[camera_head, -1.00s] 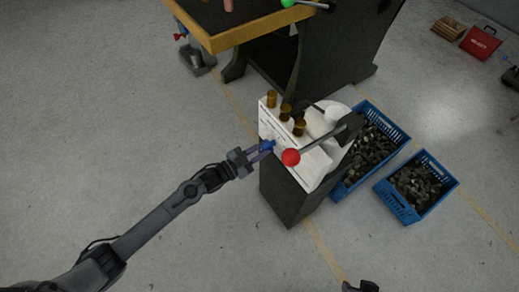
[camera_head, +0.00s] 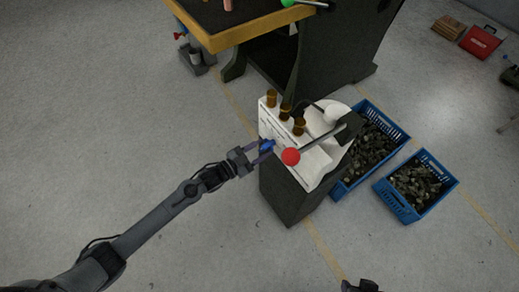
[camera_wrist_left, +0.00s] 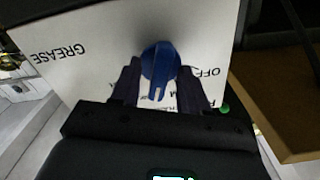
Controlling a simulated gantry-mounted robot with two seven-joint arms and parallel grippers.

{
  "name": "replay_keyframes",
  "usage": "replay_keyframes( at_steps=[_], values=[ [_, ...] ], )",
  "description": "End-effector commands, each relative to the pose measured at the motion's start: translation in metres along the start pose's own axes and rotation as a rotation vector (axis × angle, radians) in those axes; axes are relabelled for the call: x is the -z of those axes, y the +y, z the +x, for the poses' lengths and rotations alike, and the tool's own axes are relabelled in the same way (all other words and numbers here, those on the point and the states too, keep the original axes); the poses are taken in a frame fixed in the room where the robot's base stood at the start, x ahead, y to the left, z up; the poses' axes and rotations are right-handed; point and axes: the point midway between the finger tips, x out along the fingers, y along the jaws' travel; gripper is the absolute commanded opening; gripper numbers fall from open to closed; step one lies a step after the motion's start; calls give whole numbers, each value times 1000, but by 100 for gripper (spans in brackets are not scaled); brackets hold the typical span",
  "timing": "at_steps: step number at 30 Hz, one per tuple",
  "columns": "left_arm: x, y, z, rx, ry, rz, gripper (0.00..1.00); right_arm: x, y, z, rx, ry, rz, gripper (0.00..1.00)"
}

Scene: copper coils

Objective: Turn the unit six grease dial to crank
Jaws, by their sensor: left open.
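The blue grease dial (camera_wrist_left: 160,66) sits on a white panel (camera_wrist_left: 85,50) printed with GREASE on the left and OFF on the right; other lettering is partly hidden. In the head view the dial (camera_head: 268,146) is on the front face of the white-topped unit (camera_head: 318,168). My left gripper (camera_head: 262,149) is open at the dial. In the left wrist view its two fingers (camera_wrist_left: 158,88) stand on either side of the dial's lower part; contact is not clear. Only a small dark part of my right arm (camera_head: 362,286) shows at the bottom edge.
A lever with a red ball (camera_head: 291,157) sticks out close to my left gripper. Several amber cups (camera_head: 285,111) stand on the unit. Blue crates (camera_head: 418,187) of dark parts stand to the right. A wood-edged workbench (camera_head: 215,40) is behind. The floor at left is clear.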

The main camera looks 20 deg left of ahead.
Motion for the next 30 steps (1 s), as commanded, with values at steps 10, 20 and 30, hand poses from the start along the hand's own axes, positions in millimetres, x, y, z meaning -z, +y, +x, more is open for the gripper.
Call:
replay_keyframes(
  at_steps=[10, 20, 30],
  values=[
    [1, 0, -38, -1, -4, 0, 45, 4, 1, -13, -1, 0, -1, 43],
    [0, 0, -91, -1, -3, -1, 45, 7, 3, -25, -7, -2, -9, 43],
    [0, 0, -108, 0, 0, 1, 45, 8, 3, -27, -7, -2, -9, 43]
  ],
)
